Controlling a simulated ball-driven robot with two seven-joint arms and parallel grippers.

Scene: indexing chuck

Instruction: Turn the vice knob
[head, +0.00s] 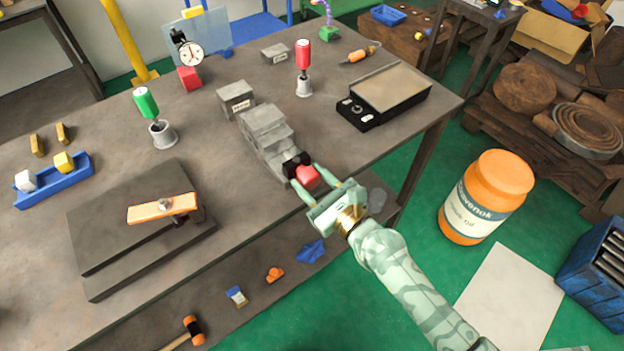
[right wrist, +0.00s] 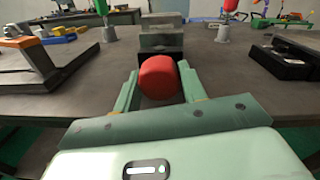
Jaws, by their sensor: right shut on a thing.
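The vice (head: 264,136) is a stepped grey block on the table, with a dark end facing the table's front edge. Its red knob (head: 308,177) sticks out from that end. My right gripper (head: 316,183) reaches in from the lower right, with one pale green finger on each side of the knob, shut on it. In the right wrist view the red knob (right wrist: 159,78) sits between the two fingers, and the grey vice (right wrist: 162,38) stands straight behind it. My left gripper is not in view.
A black scale-like box (head: 385,95) stands right of the vice. A red-handled tool (head: 303,65) and a green-handled tool (head: 149,108) stand in grey holders behind and left. A dark plate with an orange bar (head: 163,208) lies left. An orange jar (head: 486,197) stands on the floor.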

